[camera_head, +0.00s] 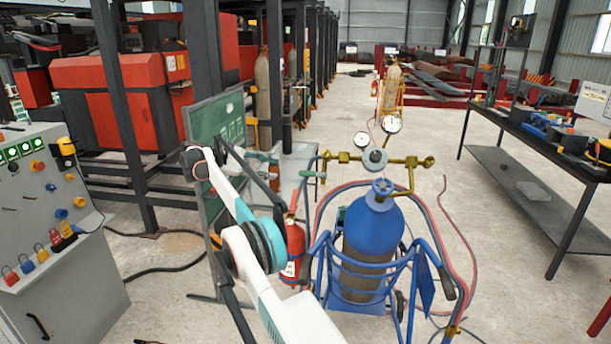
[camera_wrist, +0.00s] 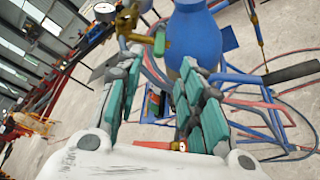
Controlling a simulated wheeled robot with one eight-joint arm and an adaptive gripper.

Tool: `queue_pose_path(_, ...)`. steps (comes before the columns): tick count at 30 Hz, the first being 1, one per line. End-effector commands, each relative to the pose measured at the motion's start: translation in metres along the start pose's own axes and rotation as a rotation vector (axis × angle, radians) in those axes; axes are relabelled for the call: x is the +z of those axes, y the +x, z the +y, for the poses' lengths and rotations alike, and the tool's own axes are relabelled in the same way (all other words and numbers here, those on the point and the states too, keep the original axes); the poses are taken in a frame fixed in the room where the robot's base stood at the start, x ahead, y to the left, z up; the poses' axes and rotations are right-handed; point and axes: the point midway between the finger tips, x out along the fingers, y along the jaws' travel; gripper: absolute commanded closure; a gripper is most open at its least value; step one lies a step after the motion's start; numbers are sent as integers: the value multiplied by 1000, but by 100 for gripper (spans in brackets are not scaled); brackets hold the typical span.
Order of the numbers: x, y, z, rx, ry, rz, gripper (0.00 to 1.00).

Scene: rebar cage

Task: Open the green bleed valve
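The green bleed valve (camera_head: 311,174) is a small green handle on the brass fitting at the left end of the regulator manifold (camera_head: 350,158), above the blue gas cylinder (camera_head: 372,235). In the wrist view the green handle (camera_wrist: 161,43) shows just past my fingertips, with brass fittings beside it and the blue cylinder (camera_wrist: 196,40) to the right. My gripper (camera_wrist: 161,60) is open, with its two teal-padded fingers apart and nothing between them touching the handle that I can see. In the head view my arm reaches up left of the cylinder; the fingertips are hard to make out there.
A blue cart (camera_head: 365,290) with red and blue hoses holds the cylinder. A red fire extinguisher (camera_head: 293,250) stands beside my arm. A grey control panel (camera_head: 50,210) is at left, and a dark workbench (camera_head: 540,140) at right. Floor between cart and bench is mostly clear.

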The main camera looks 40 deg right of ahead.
Motion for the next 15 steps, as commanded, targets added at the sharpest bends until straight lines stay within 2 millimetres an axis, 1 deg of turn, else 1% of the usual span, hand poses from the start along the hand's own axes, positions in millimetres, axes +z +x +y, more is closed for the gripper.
queue_pose_path(5, -1, 12, 0, -1, 0, 0, 65)
queue_pose_path(10, 0, 29, -1, -1, 1, 0, 65)
queue_pose_path(15, 0, 60, -2, -2, 1, -1, 65)
